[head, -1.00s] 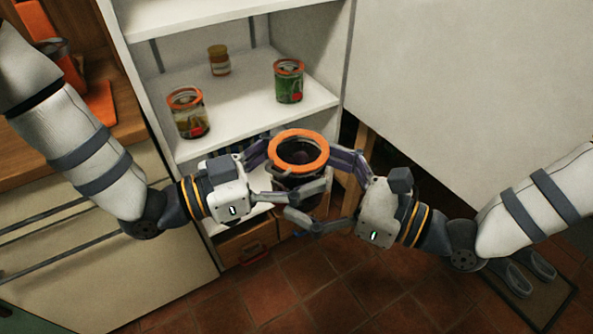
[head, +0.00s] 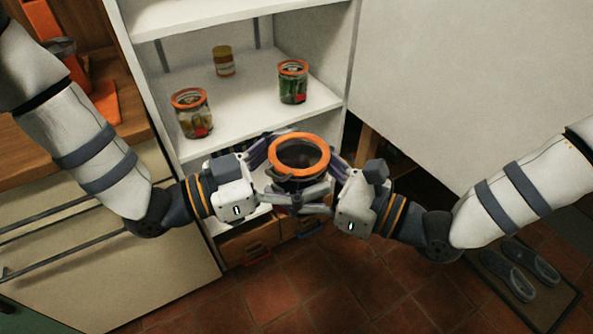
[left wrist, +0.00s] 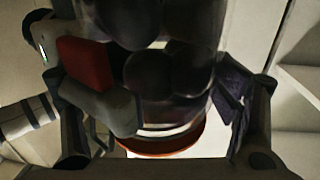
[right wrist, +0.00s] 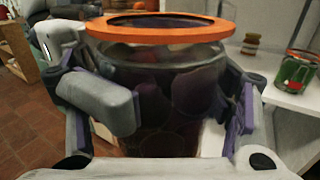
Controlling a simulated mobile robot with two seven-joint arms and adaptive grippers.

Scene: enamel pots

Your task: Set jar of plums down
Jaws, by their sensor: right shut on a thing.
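The jar of plums (head: 299,165) is a clear glass jar with an orange rim and dark round fruit inside. It is held upright in the air in front of the shelf unit. My left gripper (head: 279,172) has its fingers around the jar from the left. My right gripper (head: 318,180) is shut on it from the right. The left wrist view shows the dark plums (left wrist: 175,75) close up, with a finger on each side. The right wrist view shows the glass body (right wrist: 175,100) between the right fingers. The jar's underside is hidden.
A wooden counter (head: 125,100) is at left, a pale panel (head: 460,80) at right.

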